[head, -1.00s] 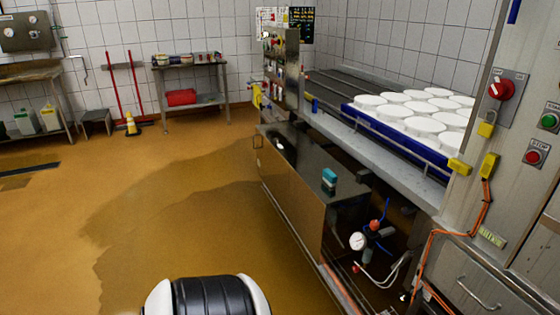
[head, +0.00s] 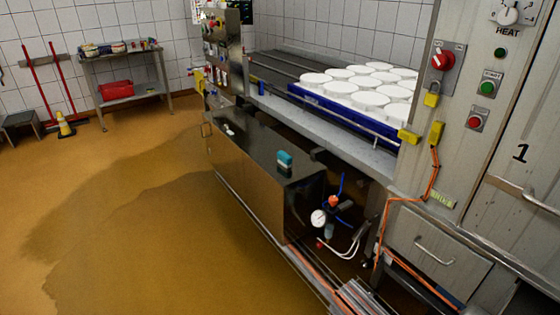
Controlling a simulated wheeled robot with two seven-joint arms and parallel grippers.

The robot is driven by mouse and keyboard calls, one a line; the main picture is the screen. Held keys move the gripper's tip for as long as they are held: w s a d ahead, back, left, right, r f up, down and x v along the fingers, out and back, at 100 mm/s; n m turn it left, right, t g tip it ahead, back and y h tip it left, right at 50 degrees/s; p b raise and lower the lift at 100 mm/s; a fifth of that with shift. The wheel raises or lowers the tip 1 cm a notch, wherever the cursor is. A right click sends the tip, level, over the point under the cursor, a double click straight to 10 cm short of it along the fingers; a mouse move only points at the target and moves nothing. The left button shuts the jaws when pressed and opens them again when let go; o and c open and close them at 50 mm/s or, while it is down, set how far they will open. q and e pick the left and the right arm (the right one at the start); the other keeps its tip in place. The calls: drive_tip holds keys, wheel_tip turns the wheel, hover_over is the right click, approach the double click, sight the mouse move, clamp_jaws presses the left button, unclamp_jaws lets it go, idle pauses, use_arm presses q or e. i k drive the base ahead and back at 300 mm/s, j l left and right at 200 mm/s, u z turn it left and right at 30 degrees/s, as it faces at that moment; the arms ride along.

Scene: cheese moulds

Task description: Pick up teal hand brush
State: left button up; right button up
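The teal hand brush (head: 285,158) lies on the dark top of a steel cabinet, near that top's front right corner. Neither of my grippers shows in the head view, and nothing touches the brush.
The steel cabinet (head: 250,190) stands beside a conveyor with white round moulds on a blue tray (head: 345,117). A gauge (head: 318,218) and hoses sit below its right end. A control cabinet (head: 500,120) stands at right. Wet brown floor (head: 120,240) is open at left.

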sight(285, 159)
drive_tip(key=z, duration=1.8)
drive_tip(key=u, duration=1.8)
drive_tip(key=i+u, duration=0.2)
drive_tip(key=i, duration=0.25)
drive_tip(key=i+l+u, duration=0.2)
drive_tip(key=i, duration=0.25)
drive_tip(key=i+l+u, duration=0.2)
drive_tip(key=i, duration=0.25)
